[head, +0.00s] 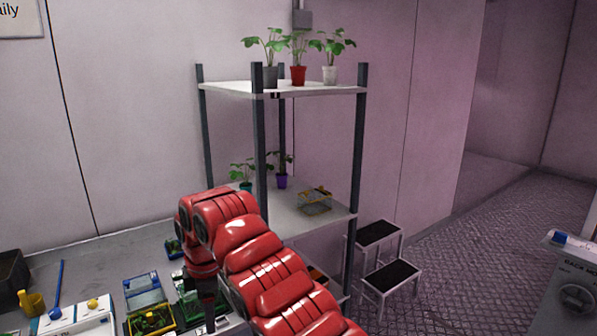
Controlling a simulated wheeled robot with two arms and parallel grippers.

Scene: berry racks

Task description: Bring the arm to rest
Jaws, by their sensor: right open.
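My right arm, red and segmented, rises from the bottom edge and bends over in front of the rack. My right gripper (209,316) is the dark part hanging down from it, over the counter beside the small crates. It is seen from behind and its fingertips are hard to make out; it is open, and I see nothing held in it. My left gripper is not in view.
A shelf rack (230,88) with potted plants stands behind my arm.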

